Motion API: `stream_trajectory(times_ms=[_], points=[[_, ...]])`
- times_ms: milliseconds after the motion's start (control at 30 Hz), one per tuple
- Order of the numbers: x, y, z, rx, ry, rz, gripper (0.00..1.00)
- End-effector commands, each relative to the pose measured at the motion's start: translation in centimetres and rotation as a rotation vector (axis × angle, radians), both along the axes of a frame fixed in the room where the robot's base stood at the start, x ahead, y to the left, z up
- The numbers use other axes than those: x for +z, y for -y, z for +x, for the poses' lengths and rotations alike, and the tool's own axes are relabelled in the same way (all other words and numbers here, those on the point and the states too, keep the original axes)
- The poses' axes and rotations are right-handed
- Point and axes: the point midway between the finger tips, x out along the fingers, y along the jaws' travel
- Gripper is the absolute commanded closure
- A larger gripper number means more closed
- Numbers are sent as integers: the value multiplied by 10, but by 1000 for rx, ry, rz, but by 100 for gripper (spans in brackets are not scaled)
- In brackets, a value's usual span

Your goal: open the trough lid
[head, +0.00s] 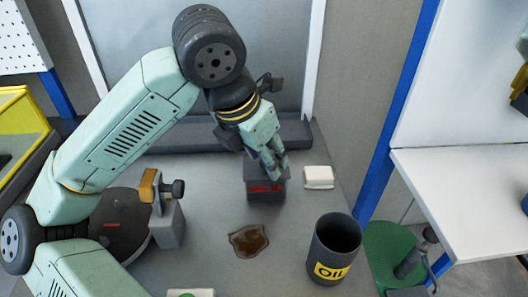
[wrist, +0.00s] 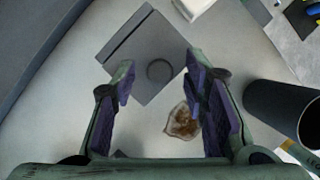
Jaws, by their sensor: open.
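A small dark grey box (head: 262,198) with a red band on its front stands on the grey work surface, below my gripper in the head view. In the wrist view its flat grey lid (wrist: 136,66) lies closed, with a dark round knob (wrist: 159,72) on top. A seam runs across the box top beside the lid. My gripper (head: 275,166) points down over the box. In the wrist view its two fingers (wrist: 160,88) are apart, one on each side of the knob's line, with nothing held. My fingers partly hide the box top in the head view.
A brown puddle (head: 248,241) lies in front of the box. A dark OIL can (head: 334,250) stands at front right, a white block (head: 318,177) right of the box. A grey post with a clamp (head: 168,222) and a dark round disc (head: 112,232) are at left.

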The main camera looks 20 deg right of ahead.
Motion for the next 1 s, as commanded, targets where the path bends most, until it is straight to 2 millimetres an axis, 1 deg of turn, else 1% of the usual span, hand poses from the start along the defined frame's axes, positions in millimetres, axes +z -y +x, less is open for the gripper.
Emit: stream_trajectory(times_ms=[267,867,1000], points=[[-1,0,0,0,1,-1,60],[-1,0,0,1,1,-1,100],[-1,0,1,1,1,-1,100]])
